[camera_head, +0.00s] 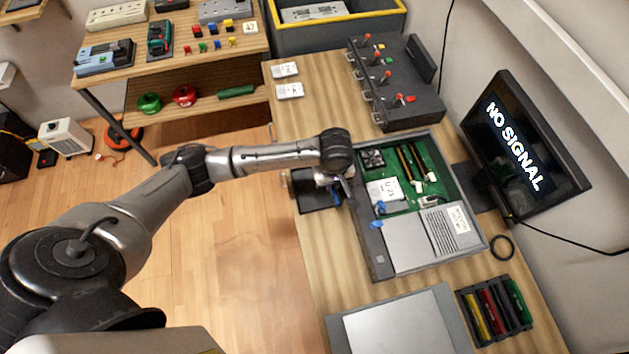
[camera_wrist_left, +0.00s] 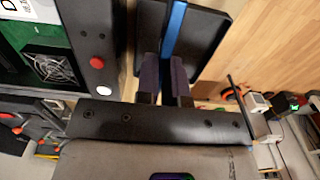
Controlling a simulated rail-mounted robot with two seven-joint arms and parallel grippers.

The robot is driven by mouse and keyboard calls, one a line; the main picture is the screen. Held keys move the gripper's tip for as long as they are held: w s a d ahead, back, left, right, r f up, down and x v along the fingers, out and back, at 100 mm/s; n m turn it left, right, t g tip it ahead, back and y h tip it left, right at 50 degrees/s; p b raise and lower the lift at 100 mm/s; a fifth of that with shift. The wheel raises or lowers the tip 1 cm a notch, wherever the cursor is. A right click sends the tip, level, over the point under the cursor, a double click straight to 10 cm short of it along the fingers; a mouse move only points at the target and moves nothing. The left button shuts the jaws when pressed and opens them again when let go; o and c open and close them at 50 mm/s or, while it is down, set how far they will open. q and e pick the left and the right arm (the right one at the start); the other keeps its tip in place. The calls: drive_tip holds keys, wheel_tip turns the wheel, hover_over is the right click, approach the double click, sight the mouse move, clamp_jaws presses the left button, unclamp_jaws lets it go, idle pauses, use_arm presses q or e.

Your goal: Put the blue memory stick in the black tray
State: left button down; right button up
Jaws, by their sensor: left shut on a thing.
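My left gripper (camera_head: 338,186) is at the left edge of the open computer case, above the black tray (camera_head: 316,197). It is shut on the blue memory stick (camera_wrist_left: 174,30), which shows as a narrow blue strip between the two fingers in the left wrist view. In the head view only a small blue part of the stick (camera_head: 336,198) shows below the gripper. The black tray also shows behind the stick in the left wrist view (camera_wrist_left: 209,38). I cannot tell whether the stick touches the tray. My right gripper is not in view.
The open computer case (camera_head: 373,254) with a green board stands right of the tray. A switch box (camera_head: 408,110) and a monitor (camera_head: 525,150) stand behind it. A grey panel (camera_head: 395,325) and a rack of coloured sticks (camera_head: 494,310) lie in front.

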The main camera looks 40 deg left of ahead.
use_arm(q)
drive_tip(key=a+f, duration=0.1)
drive_tip(key=a, duration=0.1)
drive_tip(key=a+f, duration=0.1)
drive_tip(key=a, duration=0.1)
drive_tip(key=a+f+b, duration=0.1)
drive_tip(key=a+f, duration=0.1)
drive_tip(key=shift+w+a, duration=0.1)
drive_tip(key=shift+a, duration=0.1)
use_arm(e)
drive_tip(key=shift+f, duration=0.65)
use_arm(q)
drive_tip(key=shift+f+b, duration=0.65)
drive_tip(key=shift+f, duration=1.35)
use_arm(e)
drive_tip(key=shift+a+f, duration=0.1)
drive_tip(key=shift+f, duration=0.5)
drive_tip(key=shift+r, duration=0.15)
use_arm(q)
drive_tip(key=c, duration=1.2)
unclamp_jaws()
drive_tip(key=shift+f, duration=0.1)
drive_tip(key=shift+c, duration=0.2)
